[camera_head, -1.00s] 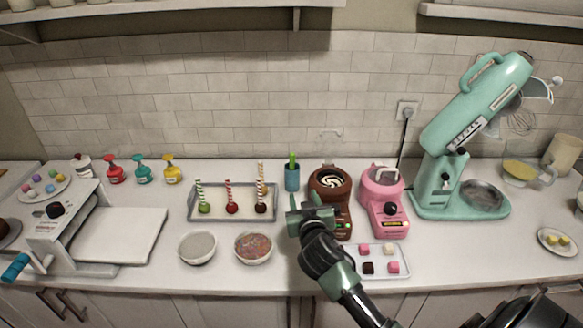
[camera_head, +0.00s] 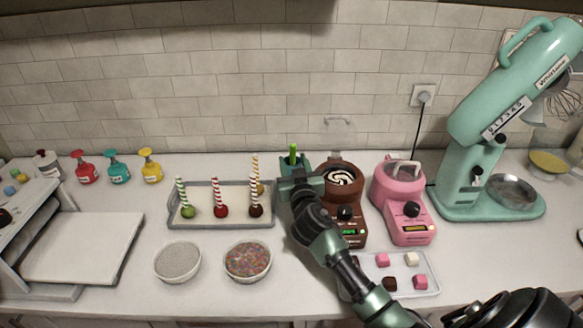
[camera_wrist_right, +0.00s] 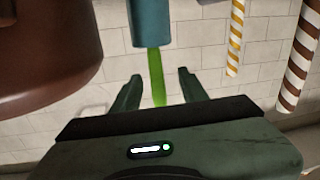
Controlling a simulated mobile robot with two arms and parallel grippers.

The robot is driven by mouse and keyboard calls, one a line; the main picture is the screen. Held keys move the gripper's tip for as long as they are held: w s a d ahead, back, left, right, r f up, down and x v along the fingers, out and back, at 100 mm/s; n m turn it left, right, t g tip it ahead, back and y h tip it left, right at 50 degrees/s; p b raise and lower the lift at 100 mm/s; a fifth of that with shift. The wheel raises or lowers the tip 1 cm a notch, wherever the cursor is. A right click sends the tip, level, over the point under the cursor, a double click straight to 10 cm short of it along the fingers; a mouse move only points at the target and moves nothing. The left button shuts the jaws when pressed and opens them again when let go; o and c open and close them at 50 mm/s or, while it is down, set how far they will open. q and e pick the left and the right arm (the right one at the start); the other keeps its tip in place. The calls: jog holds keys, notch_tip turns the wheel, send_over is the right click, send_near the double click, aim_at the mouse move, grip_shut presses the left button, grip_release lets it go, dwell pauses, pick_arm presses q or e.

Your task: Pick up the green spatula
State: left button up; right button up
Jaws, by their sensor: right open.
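The green spatula (camera_head: 293,152) stands upright in a teal cup at the back of the counter. In the right wrist view, its green handle (camera_wrist_right: 156,70) sticks out of the teal cup (camera_wrist_right: 151,24) and shows between the two fingers. My right gripper (camera_head: 299,178) is in front of the cup in the head view and hides most of it. In the right wrist view the gripper (camera_wrist_right: 159,76) is open, a finger on each side of the handle. I see no grip on it. My left gripper is not in view.
A brown chocolate melter (camera_head: 351,211) stands close right of my gripper, with a pink one (camera_head: 403,214) beyond. A grey tray (camera_head: 225,224) with striped cake-pop sticks is close on the left. Two bowls, one of sprinkles (camera_head: 248,261), stand in front.

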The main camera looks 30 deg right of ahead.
aim_at(293, 153)
jog(key=shift+w+d+r, duration=0.2)
jog(key=shift+w+d, duration=0.05)
jog(key=shift+w, duration=0.3)
jog(key=shift+w+d+r+p, duration=0.3)
jog(key=shift+w+r+p, duration=0.05)
jog(key=shift+w+p, duration=0.15)
jog(key=shift+w+d+r+p, duration=0.3)
jog(key=shift+w+r+p, duration=0.05)
jog(key=shift+w+p, duration=0.1)
jog(key=shift+f+x, duration=0.25)
jog(key=shift+x, duration=1)
jog(key=shift+w+d+f, duration=0.1)
jog(key=shift+w+d, duration=0.05)
jog(key=shift+w, duration=0.15)
jog(key=shift+s, duration=0.1)
grip_shut()
